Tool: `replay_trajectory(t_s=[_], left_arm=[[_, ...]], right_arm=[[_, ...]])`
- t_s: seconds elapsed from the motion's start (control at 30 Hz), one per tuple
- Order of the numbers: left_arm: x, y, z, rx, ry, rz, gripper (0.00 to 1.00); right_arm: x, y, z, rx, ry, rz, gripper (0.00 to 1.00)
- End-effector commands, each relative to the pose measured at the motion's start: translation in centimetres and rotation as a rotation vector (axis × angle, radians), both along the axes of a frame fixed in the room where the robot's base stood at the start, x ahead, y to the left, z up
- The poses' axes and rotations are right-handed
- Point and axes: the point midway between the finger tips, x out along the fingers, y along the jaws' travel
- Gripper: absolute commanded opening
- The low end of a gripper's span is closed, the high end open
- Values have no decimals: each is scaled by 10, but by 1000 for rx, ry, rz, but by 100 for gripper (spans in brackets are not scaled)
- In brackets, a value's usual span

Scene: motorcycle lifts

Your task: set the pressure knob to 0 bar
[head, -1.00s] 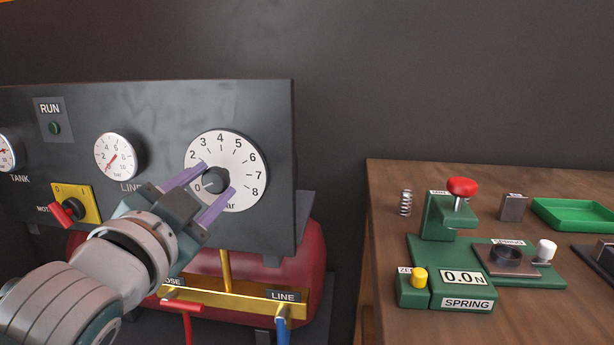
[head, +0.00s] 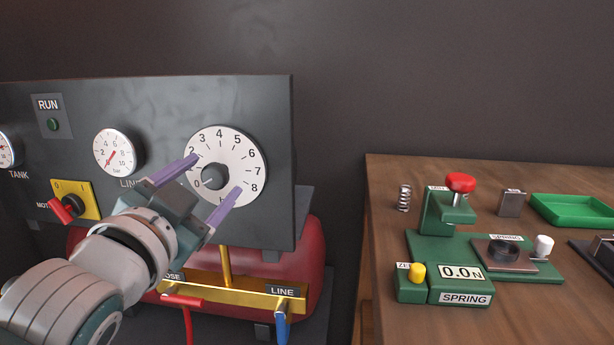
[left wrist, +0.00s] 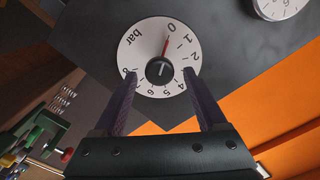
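The pressure knob (head: 213,177) is a round black knob in the middle of a white dial (head: 232,150) marked 0 to 8 bar. In the left wrist view the dial appears upside down, and a red pointer (left wrist: 166,46) at the knob (left wrist: 160,70) points at the 0 mark. My left gripper (head: 216,173) is open, its two purple fingers on either side of the knob with gaps between. The left wrist view shows the same open fingers (left wrist: 160,74) over the dial. In the head view the fingers and knob hide part of the lower dial. My right gripper is not in view.
Left of the dial are a line gauge (head: 119,152) and a yellow motor switch plate (head: 88,199) with a red handle. Below are a brass manifold (head: 241,296) with red and blue levers and a red tank. A wooden bench (head: 350,334) with a green spring tester stands right.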

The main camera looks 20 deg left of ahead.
Motion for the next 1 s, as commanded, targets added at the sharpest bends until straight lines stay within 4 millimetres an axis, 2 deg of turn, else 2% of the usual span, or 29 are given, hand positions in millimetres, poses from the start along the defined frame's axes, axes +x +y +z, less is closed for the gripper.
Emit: replay_trajectory(t_s=[0.33,0.73,0.9,1.0], left_arm=[[-6,-2,-1,1,2,0,76],[-74,-18,-2,-1,4,1,76],[-92,-22,-1,0,3,1,76],[-96,-23,0,1,0,0,76]], right_arm=[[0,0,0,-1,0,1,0],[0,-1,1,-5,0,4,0],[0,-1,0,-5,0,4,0],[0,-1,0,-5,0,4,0]])
